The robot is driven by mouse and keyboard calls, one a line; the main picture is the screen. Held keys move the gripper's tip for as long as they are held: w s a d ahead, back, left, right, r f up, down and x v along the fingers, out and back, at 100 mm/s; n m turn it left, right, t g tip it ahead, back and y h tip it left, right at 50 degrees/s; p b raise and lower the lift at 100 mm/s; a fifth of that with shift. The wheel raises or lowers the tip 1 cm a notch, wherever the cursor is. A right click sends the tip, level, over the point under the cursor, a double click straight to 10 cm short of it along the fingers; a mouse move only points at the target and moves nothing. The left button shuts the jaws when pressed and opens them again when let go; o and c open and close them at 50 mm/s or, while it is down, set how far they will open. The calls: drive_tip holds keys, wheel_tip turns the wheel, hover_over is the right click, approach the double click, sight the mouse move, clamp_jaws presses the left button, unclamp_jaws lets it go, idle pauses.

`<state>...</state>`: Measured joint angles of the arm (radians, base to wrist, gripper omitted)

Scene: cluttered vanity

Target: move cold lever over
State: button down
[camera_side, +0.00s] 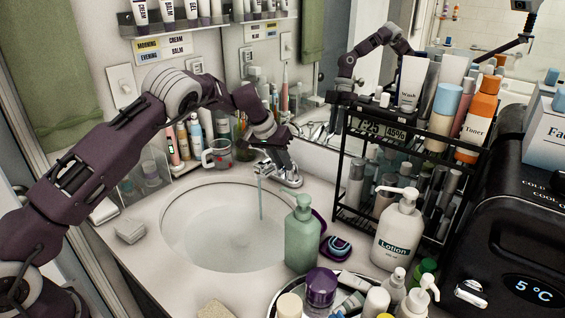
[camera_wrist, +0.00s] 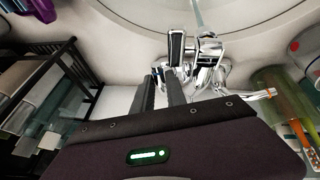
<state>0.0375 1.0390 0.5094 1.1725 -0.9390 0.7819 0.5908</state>
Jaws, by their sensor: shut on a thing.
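The chrome faucet (camera_side: 289,179) stands at the back rim of the sink, and a thin stream of water (camera_side: 261,205) falls from its spout into the basin. My gripper (camera_side: 283,160) reaches down onto the faucet from behind. In the wrist view, the two dark fingers of my gripper (camera_wrist: 162,82) are closed around a chrome lever (camera_wrist: 176,48) beside the spout (camera_wrist: 208,46). The grip itself is partly hidden by the fingers. No hot or cold mark on the lever is readable.
A green pump bottle (camera_side: 302,235) stands at the sink's right front rim. A white lotion bottle (camera_side: 398,232) and a black shelf rack (camera_side: 343,185) crowd the right. A clear mug (camera_side: 217,154) stands left of the faucet. The space above the basin (camera_side: 225,235) is free.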

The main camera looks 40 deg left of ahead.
drive_tip(key=shift+d, duration=0.15)
idle(0.5)
drive_tip(key=shift+w+d+n+g+y, duration=0.15)
drive_tip(key=shift+w+d+n+y, duration=0.45)
drive_tip(key=shift+n, duration=1.15)
drive_tip(key=shift+w+d+n+g+y, duration=0.1)
drive_tip(key=shift+w+d+n+y, duration=0.25)
drive_tip(key=shift+d+n+y, duration=0.95)
drive_tip(key=shift+w+d+n+g+y, duration=0.15)
drive_tip(key=shift+w+d+n+y, duration=0.25)
drive_tip(key=shift+n, duration=1.75)
drive_tip(key=shift+w, duration=0.1)
drive_tip(key=c, duration=1.3)
unclamp_jaws()
drive_tip(key=shift+c, duration=0.2)
drive_tip(key=shift+r, duration=0.15)
